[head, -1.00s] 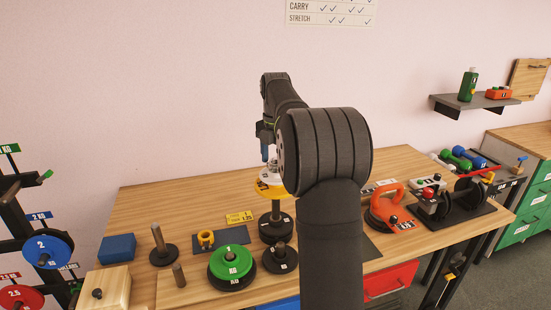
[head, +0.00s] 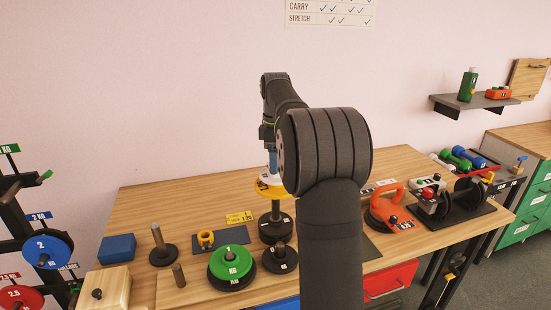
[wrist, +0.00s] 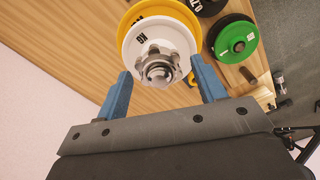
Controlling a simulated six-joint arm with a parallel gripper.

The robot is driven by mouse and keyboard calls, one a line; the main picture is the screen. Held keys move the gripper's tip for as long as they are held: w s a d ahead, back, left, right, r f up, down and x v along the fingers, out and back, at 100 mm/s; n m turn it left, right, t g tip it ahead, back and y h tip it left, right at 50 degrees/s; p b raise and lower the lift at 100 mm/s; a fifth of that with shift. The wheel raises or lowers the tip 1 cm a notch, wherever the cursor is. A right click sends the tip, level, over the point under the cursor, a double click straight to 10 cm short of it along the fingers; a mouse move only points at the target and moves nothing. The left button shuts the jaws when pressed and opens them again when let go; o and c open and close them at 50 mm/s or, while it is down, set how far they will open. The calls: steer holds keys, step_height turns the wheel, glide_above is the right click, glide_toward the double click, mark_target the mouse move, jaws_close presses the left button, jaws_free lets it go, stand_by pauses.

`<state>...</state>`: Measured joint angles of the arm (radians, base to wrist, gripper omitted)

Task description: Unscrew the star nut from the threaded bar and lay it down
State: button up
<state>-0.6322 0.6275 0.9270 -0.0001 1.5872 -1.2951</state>
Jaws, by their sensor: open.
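The silver star nut (wrist: 147,54) sits on the threaded bar (wrist: 158,72), above a white plate (wrist: 132,42) and a yellow plate (wrist: 186,14), in the wrist view. My gripper (wrist: 161,68) is open, with one blue finger to each side of the nut and clear gaps between. How far the fingertips are above the nut is hard to tell. In the head view my arm hides most of the gripper; one blue finger (head: 273,163) shows just above the yellow plate (head: 266,192). The nut is not clear there.
A green plate (head: 232,262), a dark mat (head: 221,236) with a yellow collar (head: 205,239), a blue block (head: 118,248) and short posts stand around the pile on the wooden table (head: 180,200). An orange handled weight (head: 388,205) is to the right. Bare wood lies behind the mat.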

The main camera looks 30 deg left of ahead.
steer(key=m, duration=0.6)
steer(key=shift+m, duration=0.3)
steer(key=c, duration=0.8)
